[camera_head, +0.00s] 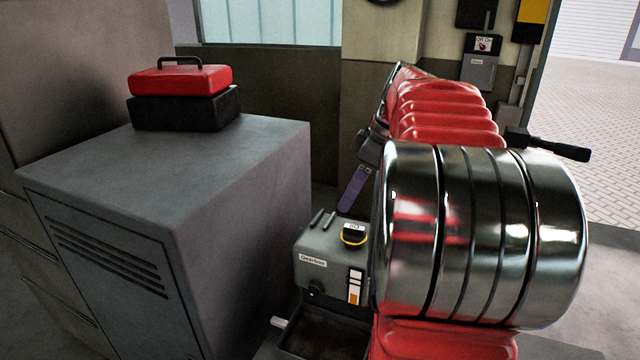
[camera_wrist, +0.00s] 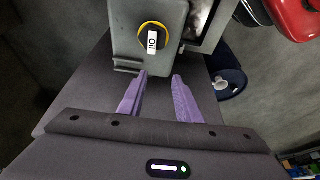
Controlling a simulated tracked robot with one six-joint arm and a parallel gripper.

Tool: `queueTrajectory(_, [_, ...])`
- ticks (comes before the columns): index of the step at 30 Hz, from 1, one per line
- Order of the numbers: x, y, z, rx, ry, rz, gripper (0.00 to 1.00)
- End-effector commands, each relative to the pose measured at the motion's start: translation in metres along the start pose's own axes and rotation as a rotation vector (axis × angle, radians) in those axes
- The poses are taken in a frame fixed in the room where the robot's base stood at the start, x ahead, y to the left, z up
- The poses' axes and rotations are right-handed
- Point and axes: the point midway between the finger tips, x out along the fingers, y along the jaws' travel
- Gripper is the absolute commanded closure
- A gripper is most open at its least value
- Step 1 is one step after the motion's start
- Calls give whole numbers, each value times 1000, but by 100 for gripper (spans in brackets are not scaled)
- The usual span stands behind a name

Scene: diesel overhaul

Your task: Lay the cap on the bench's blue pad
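The oil cap (camera_head: 354,234) is black with a white label and a yellow ring around it. It sits on top of the grey gearbox housing (camera_head: 318,262) beside the engine. In the wrist view the cap (camera_wrist: 153,40) is beyond my fingertips, a little left of the line between them. My gripper (camera_wrist: 160,75) has two purple fingers, spread apart with nothing between them and not touching the cap. In the head view a purple finger shows above and behind the cap, partly hidden by the engine. I see no blue pad or bench in either view.
The red engine with a large chrome cylinder (camera_head: 475,235) stands close on the right. A grey cabinet (camera_head: 215,165) with a red toolbox (camera_head: 180,80) on a black base stands left. A dark tray (camera_head: 325,335) is below the housing. A dark blue round container (camera_wrist: 232,83) shows in the wrist view.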

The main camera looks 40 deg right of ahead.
Motion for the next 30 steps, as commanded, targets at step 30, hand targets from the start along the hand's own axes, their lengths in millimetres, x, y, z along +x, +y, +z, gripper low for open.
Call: queueTrajectory(30, [19, 22, 26, -40, 21, -10, 69])
